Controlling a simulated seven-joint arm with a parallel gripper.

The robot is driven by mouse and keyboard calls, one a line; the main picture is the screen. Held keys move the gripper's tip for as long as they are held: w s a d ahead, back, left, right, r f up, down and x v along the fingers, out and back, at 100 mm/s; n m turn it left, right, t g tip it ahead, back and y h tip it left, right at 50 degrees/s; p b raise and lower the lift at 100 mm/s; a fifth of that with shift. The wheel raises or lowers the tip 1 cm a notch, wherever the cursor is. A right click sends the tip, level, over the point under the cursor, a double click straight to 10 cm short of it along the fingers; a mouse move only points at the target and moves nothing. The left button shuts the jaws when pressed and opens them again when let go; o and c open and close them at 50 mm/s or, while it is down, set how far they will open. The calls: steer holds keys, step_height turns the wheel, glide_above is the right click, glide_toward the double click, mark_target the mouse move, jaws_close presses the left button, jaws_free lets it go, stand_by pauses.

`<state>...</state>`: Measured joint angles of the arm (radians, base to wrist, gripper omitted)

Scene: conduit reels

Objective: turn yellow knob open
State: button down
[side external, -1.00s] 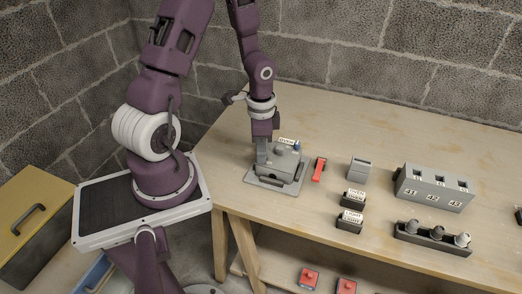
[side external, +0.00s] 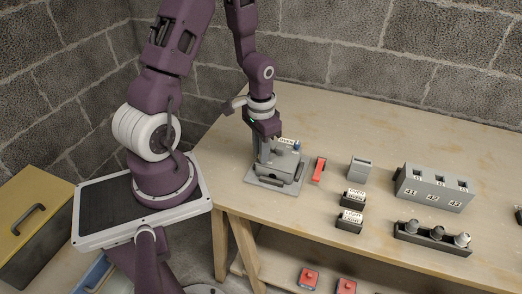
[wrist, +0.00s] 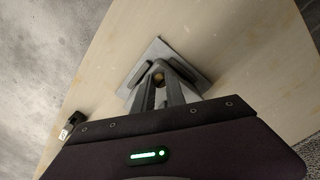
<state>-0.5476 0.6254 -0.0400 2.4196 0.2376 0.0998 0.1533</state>
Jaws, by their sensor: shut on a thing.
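A grey fixture on a flat plate (side external: 262,184) stands near the left end of the bench. A label reading "OPEN" (side external: 287,141) and a small blue part (side external: 297,145) are at its top. My gripper (side external: 264,158) reaches down at the left side of the fixture.
A red-handled part (side external: 319,169) lies close to the right of the fixture. Further right are a grey box (side external: 360,168), two black labelled blocks, a numbered grey unit (side external: 433,188) and a black rack (side external: 432,240). The bench behind the fixture is clear.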

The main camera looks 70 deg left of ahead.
stand_by(0.3)
steer(key=c, duration=1.3)
jaws_free()
steer(key=shift+c, duration=0.2)
step_height(320, 180, up, 7)
steer(key=shift+r, duration=0.1)
steer(key=s+d+r+t+y, duration=0.1)
steer(key=d+r, duration=0.2)
steer(key=r, duration=0.2)
steer(key=d+r+t, duration=0.1)
steer(key=d+r, duration=0.2)
steer(key=r, duration=0.3)
steer(key=s+d+r+m+t+h, duration=0.1)
steer(key=s+d+r+t, duration=0.2)
steer(key=s+d+r, duration=0.4)
steer(key=shift+s+d+r+t, duration=0.25)
steer(key=shift+s+r+t, duration=0.05)
steer(key=shift+s, duration=0.75)
